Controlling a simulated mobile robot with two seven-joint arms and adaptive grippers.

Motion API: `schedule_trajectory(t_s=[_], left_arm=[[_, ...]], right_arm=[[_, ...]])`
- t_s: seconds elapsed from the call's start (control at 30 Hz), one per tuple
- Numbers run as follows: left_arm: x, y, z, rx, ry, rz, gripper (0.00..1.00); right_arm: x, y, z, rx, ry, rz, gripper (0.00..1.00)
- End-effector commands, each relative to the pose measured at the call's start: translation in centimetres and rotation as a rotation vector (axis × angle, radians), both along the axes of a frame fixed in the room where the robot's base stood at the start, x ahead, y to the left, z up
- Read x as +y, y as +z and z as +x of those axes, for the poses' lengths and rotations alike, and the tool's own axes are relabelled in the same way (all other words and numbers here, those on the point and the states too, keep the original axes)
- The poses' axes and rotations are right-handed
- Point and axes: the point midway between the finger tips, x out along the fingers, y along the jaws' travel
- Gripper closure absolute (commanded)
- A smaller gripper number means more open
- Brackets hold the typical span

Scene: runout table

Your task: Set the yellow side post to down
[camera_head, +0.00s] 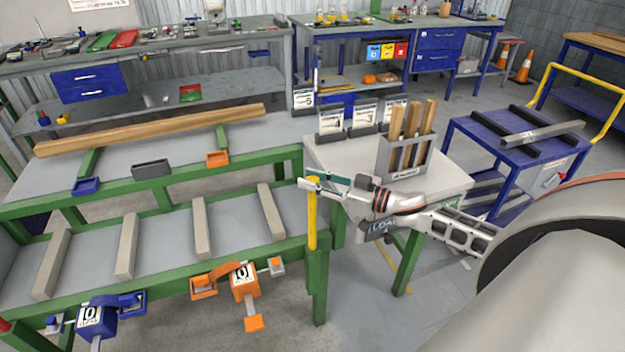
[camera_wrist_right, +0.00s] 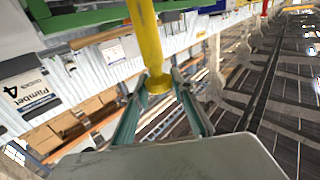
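The yellow side post (camera_head: 312,222) stands upright at the near right corner of the green frame. My right gripper (camera_head: 312,184) is at the top of the post, reaching in from the right. In the right wrist view, the post (camera_wrist_right: 147,38) ends in a wider yellow cap between the two finger tips (camera_wrist_right: 159,80). The fingers are apart, one on each side of it, with small gaps that suggest an open grip. Whether either finger touches the post is hard to tell. My left gripper is not in view.
A grey table (camera_head: 452,180) with a holder of wooden sticks (camera_head: 400,158) stands just behind my right gripper. A long wooden beam (camera_head: 150,130) lies on the rear green rack. Orange (camera_head: 245,283) and blue (camera_head: 97,318) stop units sit along the front rail.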

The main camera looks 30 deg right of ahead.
Motion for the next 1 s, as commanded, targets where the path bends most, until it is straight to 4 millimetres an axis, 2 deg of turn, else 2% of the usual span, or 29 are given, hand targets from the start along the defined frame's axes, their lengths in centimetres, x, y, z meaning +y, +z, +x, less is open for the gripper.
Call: schedule_trajectory(t_s=[0.13, 0.3, 0.4, 0.67, 0.7, 0.77, 1.0], left_arm=[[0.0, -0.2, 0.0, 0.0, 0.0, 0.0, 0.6], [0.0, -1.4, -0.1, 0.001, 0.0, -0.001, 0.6], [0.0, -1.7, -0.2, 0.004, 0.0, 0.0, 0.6], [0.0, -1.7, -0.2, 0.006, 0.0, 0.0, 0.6], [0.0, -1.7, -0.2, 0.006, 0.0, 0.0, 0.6], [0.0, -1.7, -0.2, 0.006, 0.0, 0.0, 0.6], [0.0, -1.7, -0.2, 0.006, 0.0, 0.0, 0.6]], right_arm=[[0.0, -0.4, 0.0, 0.001, 0.0, 0.001, 1.0], [0.0, -3.4, 0.0, 0.003, -0.001, 0.002, 1.0], [0.0, -4.2, 0.0, 0.001, -0.001, 0.0, 1.0], [0.0, -4.0, 0.0, -0.001, -0.001, -0.001, 1.0], [0.0, -4.0, 0.0, -0.001, -0.001, 0.0, 0.73], [0.0, -4.0, 0.0, -0.001, 0.0, 0.0, 0.58], [0.0, -4.0, 0.0, -0.001, 0.0, -0.001, 0.58]])
